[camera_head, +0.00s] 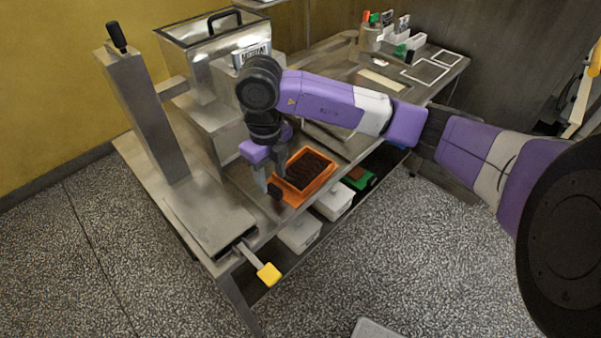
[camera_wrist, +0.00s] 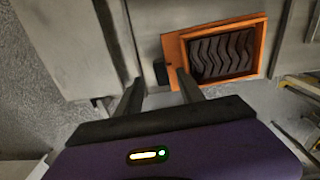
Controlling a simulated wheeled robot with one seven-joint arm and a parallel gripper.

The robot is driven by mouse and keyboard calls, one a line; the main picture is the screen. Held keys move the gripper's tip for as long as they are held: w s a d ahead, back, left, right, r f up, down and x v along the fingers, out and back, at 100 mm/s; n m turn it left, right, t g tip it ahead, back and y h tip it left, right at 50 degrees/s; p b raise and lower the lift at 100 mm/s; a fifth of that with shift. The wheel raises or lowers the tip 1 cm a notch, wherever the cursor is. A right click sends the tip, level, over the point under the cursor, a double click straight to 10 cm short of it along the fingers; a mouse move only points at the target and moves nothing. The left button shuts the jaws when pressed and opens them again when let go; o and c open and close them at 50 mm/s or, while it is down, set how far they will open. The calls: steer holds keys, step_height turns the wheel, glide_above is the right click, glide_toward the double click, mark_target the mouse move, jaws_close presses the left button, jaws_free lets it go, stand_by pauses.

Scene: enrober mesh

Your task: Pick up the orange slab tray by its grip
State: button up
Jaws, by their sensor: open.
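The orange slab tray (camera_head: 319,168) lies on the steel table, with a dark slab of wavy lines inside it. Its dark upright grip (camera_head: 274,191) stands at the tray's near-left end. The tray (camera_wrist: 175,47) and the small black grip (camera_wrist: 160,73) also show in the wrist view. My gripper (camera_head: 268,180) is open above the near-left end of the tray. In the wrist view my two fingers (camera_wrist: 160,88) point toward the grip, which appears between their tips. I cannot tell how far above it they are, and nothing is held.
A steel machine with a hopper (camera_head: 212,45) and a post (camera_head: 147,115) stands left of the tray. A yellow-knobbed handle (camera_head: 268,274) sticks out at the table's front. White bins (camera_head: 336,201) and a green tray (camera_head: 359,180) sit on the shelf below. Several small items stand at the far end.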

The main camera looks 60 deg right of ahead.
mark_target(274, 188)
steer(key=shift+s+d+f+p, duration=0.15)
steer(key=shift+f+p, duration=0.3)
steer(key=shift+f, duration=1.65)
steer(key=shift+c, duration=0.3)
jaws_close()
